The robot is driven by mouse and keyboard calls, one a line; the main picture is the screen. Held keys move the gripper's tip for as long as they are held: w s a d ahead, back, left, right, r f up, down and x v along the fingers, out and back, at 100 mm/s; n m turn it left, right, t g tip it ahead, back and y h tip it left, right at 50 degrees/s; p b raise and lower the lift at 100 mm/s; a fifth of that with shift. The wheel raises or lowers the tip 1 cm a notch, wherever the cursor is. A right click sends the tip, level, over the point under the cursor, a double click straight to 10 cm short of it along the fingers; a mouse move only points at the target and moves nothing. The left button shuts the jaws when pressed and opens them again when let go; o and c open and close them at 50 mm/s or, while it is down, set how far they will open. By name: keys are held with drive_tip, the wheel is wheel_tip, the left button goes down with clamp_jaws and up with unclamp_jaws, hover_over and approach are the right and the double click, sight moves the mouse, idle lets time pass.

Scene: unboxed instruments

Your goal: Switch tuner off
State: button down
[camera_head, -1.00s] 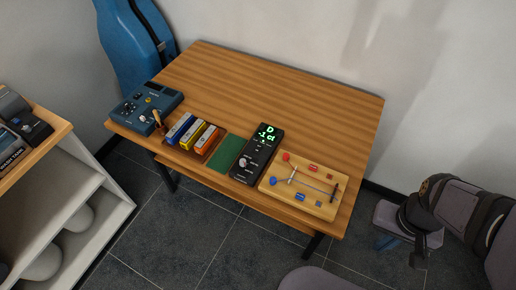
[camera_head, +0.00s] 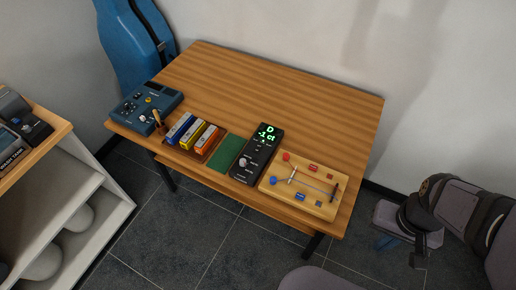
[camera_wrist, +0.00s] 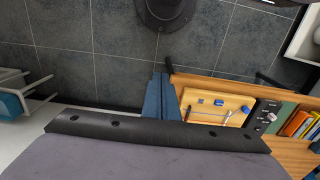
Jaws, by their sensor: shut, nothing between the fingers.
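The tuner (camera_head: 262,146) is a black box near the front edge of the wooden table. Its display is lit with green characters reading "D" and about "-1 ct", and a silver round knob (camera_head: 243,162) sits near its front end. The tuner also shows at the right of the wrist view (camera_wrist: 262,118), partly cut by the table items around it. My gripper (camera_wrist: 161,96) shows as blue fingers, shut and empty. In the head view my gripper (camera_head: 385,242) is off the table's right side, well apart from the tuner.
A wooden board (camera_head: 303,186) with a string and coloured pegs lies right of the tuner. A green mat (camera_head: 226,153) and several coloured boxes lie left of it, then a blue device (camera_head: 146,106). The back of the table (camera_head: 285,85) is clear.

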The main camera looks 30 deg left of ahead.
drive_tip(key=w+a+t+b, duration=0.2)
drive_tip(key=w+a+b, duration=0.4)
drive_tip(key=w+a, duration=1.2)
drive_tip(key=w+a+f+t+b, duration=0.1)
drive_tip(key=a+b, duration=0.1)
drive_tip(key=a, duration=1.1)
drive_tip(key=a+f+b, duration=0.1)
drive_tip(key=a+b, duration=0.1)
drive_tip(key=a, duration=1.1)
drive_tip(key=shift+w+f+t, duration=0.35)
drive_tip(key=shift+w+t, duration=0.05)
drive_tip(key=shift+a, duration=0.1)
